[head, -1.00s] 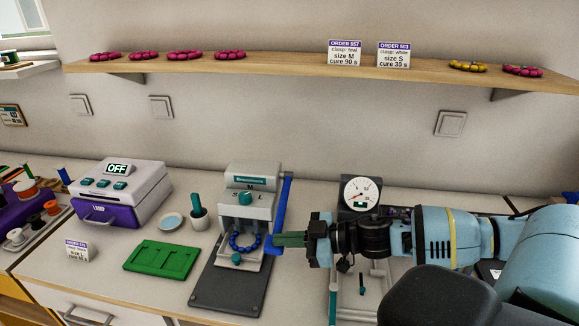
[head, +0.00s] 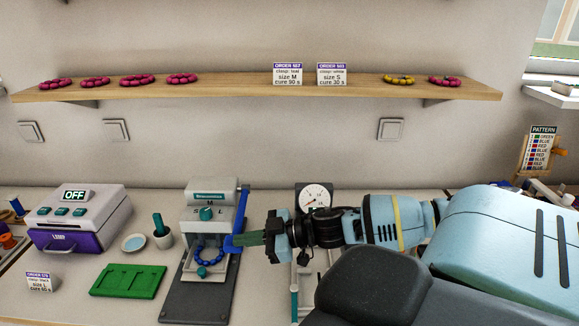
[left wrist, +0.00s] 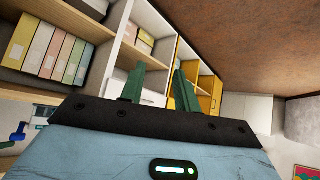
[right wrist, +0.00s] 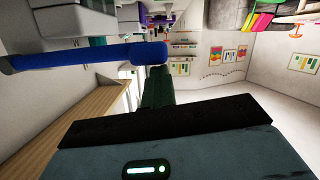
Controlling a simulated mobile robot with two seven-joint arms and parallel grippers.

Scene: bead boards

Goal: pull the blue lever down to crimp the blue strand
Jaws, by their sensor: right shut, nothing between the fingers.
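The blue lever (head: 242,205) is on the right side of the grey crimp press (head: 207,222). A strand of blue beads (head: 207,254) lies in a loop in the press opening, with a teal piece at its front. My right gripper (head: 243,240) is shut and empty, its fingertips at the lever's lower part; the contact is too small to judge. In the right wrist view the lever (right wrist: 90,56) is a long blue bar crossing just beyond the shut fingertips. My left gripper (left wrist: 158,85) is open and empty, facing shelving, away from the press.
A gauge (head: 313,197) stands behind my right wrist. Left of the press are a teal-tool cup (head: 162,238), a small dish (head: 134,243), a green tray (head: 128,281) and a purple-fronted curing box (head: 75,220) reading OFF. A wall shelf (head: 230,92) holds bracelets and order cards.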

